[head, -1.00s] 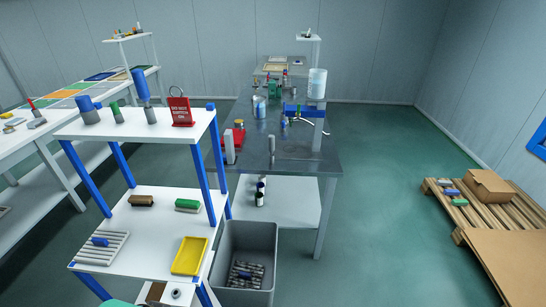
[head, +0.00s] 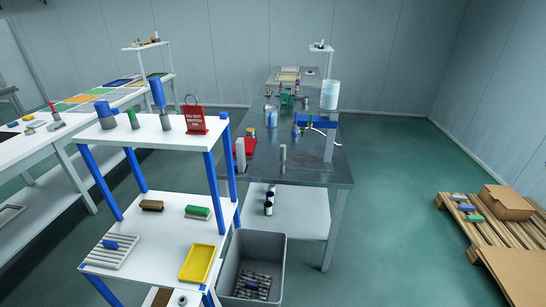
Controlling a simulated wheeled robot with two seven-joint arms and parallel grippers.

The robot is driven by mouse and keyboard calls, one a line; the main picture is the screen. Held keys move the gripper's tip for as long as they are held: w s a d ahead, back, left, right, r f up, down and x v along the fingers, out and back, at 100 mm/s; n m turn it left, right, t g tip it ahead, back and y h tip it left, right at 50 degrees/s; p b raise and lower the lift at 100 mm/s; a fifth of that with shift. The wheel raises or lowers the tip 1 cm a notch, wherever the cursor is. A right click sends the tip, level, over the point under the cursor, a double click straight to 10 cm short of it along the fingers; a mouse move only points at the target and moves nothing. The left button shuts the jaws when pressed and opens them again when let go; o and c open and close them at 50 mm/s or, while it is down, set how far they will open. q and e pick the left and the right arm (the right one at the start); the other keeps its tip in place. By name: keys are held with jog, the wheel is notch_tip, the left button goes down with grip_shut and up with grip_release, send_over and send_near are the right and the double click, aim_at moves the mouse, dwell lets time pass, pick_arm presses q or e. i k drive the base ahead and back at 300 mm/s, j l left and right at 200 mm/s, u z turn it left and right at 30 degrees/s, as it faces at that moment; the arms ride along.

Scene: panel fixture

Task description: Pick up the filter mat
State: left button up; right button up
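I cannot tell for certain which thing is the filter mat. Flat coloured panels lie in a row on the long white bench at the left, among them an orange one (head: 77,99) and a dark blue one (head: 120,82). A pale ribbed piece (head: 104,258) with a blue block on it lies on the near shelf's lower board. A dark striped piece (head: 258,279) with a blue part lies inside the grey bin. Neither of my grippers is in view.
The near white shelf unit (head: 150,225) with blue posts carries a red sign (head: 194,119) and a yellow tray (head: 196,263). A grey bin (head: 232,262) stands beside it. A steel table (head: 318,172) is behind. Pallets (head: 470,228) stand at the right; green floor between is clear.

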aim_at(114, 248)
jog(key=j+u, duration=0.1)
jog(key=u, duration=0.35)
jog(key=k+j+u, duration=0.1)
jog(key=u, duration=0.35)
jog(key=j+u, duration=0.15)
jog(key=u, duration=0.35)
